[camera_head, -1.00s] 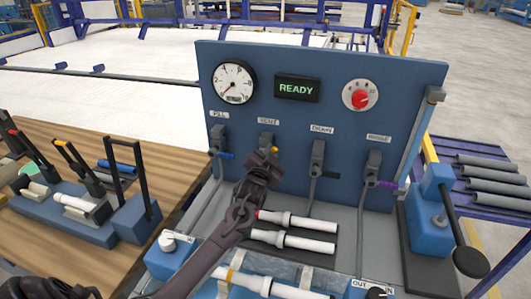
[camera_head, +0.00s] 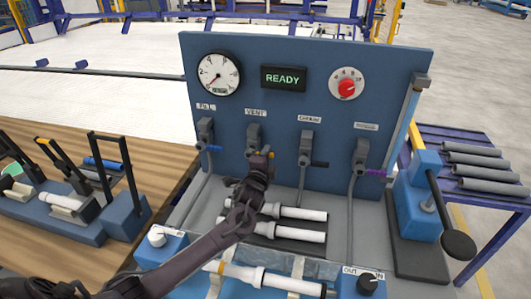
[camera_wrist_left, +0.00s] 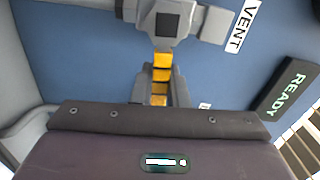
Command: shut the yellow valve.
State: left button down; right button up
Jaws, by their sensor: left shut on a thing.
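The yellow valve is the VENT valve (camera_head: 253,137) on the blue panel, second from the left, with a grey body and a yellow handle. In the left wrist view its grey body (camera_wrist_left: 166,22) is at the top and the yellow handle (camera_wrist_left: 161,73) runs down from it. My left gripper (camera_head: 260,162) is shut on this handle. In the wrist view, its two grey fingers lie on either side of the handle and touch it. Part of the handle is hidden between the fingers. My right gripper is not in view.
Blue-, black- and purple-handled valves share the panel, below a gauge (camera_head: 218,75), a READY display (camera_head: 284,78) and a red knob (camera_head: 347,87). White pipes (camera_head: 289,211) lie below my gripper. A black-knobbed lever (camera_head: 457,243) stands at right.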

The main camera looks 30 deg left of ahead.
pick_arm(q)
jog(key=shift+f+m, duration=0.25)
jog(key=shift+m, duration=0.25)
jog(key=shift+f, duration=0.1)
jog(key=c, duration=1.4)
grip_release()
jog(key=shift+c, duration=0.2)
jog(key=b+v, duration=0.1)
jog(key=v, duration=0.6)
jog(key=shift+s+d, duration=0.15)
jog(key=shift+s, duration=0.25)
